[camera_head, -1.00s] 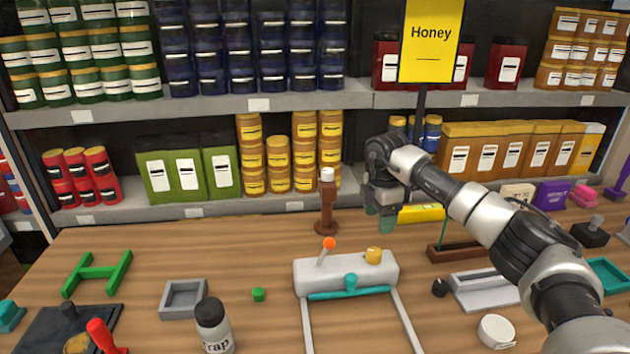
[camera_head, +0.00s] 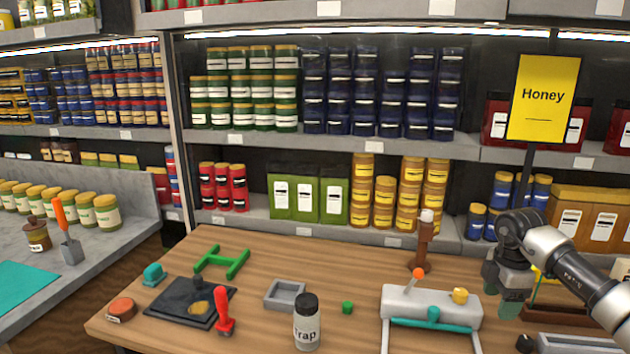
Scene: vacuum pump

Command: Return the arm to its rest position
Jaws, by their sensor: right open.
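My right arm comes in from the right edge, and my right gripper (camera_head: 505,295) hangs over the wooden table (camera_head: 270,255), pointing down, open and with nothing seen between its fingers. It is just right of the white pump body (camera_head: 410,299), which has an orange-tipped lever (camera_head: 418,273), a yellow knob (camera_head: 460,296) and a teal bar in front. A brown post with a white top (camera_head: 424,243) stands behind the pump body, left of the gripper. My left gripper does not show.
A trap bottle (camera_head: 307,323), grey square tray (camera_head: 285,295), green H-shaped frame (camera_head: 222,262), dark plate (camera_head: 185,303) and red-handled tool (camera_head: 224,313) stand on the table. A honey sign (camera_head: 543,98) rises behind the arm. Stocked shelves line the back. A grey counter (camera_head: 100,250) is at left.

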